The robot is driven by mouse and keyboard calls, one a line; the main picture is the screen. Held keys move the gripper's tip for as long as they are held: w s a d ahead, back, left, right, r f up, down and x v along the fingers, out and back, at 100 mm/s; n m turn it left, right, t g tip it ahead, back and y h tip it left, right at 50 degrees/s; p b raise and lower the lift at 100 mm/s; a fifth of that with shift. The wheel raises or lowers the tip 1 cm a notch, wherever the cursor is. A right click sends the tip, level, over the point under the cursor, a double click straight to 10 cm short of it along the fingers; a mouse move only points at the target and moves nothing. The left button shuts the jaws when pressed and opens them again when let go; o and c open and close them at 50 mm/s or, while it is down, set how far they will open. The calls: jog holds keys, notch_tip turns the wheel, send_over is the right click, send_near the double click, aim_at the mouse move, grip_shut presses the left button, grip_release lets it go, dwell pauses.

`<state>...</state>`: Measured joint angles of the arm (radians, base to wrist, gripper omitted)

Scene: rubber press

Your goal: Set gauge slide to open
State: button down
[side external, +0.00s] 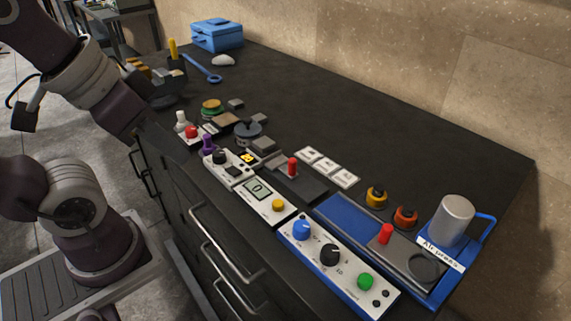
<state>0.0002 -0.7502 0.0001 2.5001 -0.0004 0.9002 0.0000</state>
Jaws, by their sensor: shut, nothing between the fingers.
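A small panel with a grey display (257,189) reading 0 and a yellow button (278,205) lies near the front edge of the bench. Behind it, a red knob (292,167) stands upright on a dark plate (312,188). A second red knob (386,232) stands on a grey plate on the blue press base. I cannot tell which is the gauge slide; no open or shut marking is readable. My arm is at the left, away from both knobs. I cannot make out my gripper's fingers.
A blue control panel (312,262) with blue, black and green knobs is at the front. A metal cylinder (457,219), yellow and orange knobs (376,195) and white tiles (328,167) are nearby. Smaller controls crowd the left. The bench's back right is clear.

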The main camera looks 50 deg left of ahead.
dwell(0.4)
jog(key=c, duration=2.1)
grip_release()
jog(key=o, duration=0.8)
jog(key=w+r+g, duration=0.1)
jog(key=w, duration=0.7)
jog(key=shift+w+a+m+g, duration=0.2)
jog(key=shift+a+m+g, duration=0.1)
jog(key=shift+a+g, duration=0.1)
jog(key=m+g, duration=0.2)
jog(key=g, duration=0.2)
send_over(292, 160)
jog(key=f, duration=1.3)
jog(key=shift+s+d, duration=0.1)
jog(key=shift+s, duration=0.25)
jog(key=f, duration=0.8)
jog(key=shift+w, duration=0.35)
jog(key=shift+f, duration=0.25)
grip_shut()
jog(key=shift+r, duration=0.1)
